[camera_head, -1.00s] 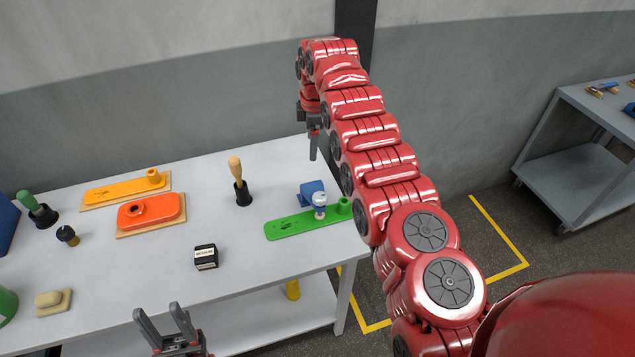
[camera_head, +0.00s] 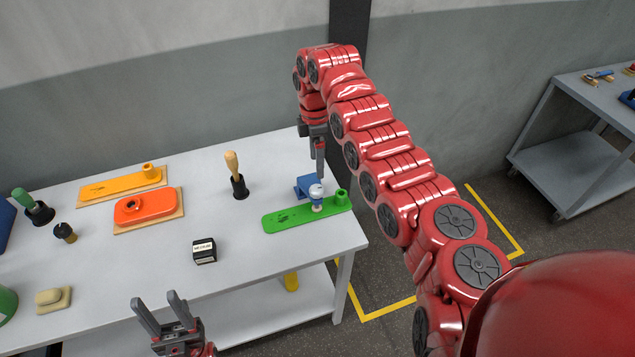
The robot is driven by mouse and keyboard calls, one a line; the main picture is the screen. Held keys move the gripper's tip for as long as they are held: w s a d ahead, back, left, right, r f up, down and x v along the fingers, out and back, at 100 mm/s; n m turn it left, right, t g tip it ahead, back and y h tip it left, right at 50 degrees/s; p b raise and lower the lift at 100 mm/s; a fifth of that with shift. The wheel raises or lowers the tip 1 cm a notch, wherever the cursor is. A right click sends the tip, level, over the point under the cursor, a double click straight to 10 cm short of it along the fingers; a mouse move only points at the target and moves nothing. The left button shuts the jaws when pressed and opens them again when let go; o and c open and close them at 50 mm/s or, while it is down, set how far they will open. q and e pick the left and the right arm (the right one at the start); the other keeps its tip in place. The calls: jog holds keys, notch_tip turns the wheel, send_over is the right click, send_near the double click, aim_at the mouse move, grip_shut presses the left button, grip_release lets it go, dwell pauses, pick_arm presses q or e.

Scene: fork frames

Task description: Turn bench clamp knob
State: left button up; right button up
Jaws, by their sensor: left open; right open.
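The bench clamp is a blue block (camera_head: 304,185) near the right end of the table, with a round silvery knob (camera_head: 316,192) at its front, beside the green plate. My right gripper (camera_head: 319,172) points down just above and behind the knob. It is open, but I see it edge-on, so its fingers overlap. I cannot tell whether the fingertips touch the clamp. My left gripper (camera_head: 158,309) is open and empty in front of the table's near edge.
A green plate (camera_head: 285,218) lies next to the clamp. A wooden-handled tool (camera_head: 232,165) in a black holder, a small black box (camera_head: 204,251), an orange-red part (camera_head: 148,207) and a yellow plate (camera_head: 115,184) stand further left. The table (camera_head: 265,258) is clear in front of the green plate.

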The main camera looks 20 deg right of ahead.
aim_at(318, 187)
jog(key=f+p, duration=0.1)
jog(key=f, duration=0.1)
jog(key=f+p, duration=0.1)
jog(key=f, duration=0.2)
jog(key=s+f+p, duration=0.1)
jog(key=f, duration=0.2)
jog(key=shift+a, duration=0.1)
jog(key=shift+f, duration=0.6)
grip_shut()
jog(key=shift+m, duration=0.8)
jog(key=shift+r, duration=0.1)
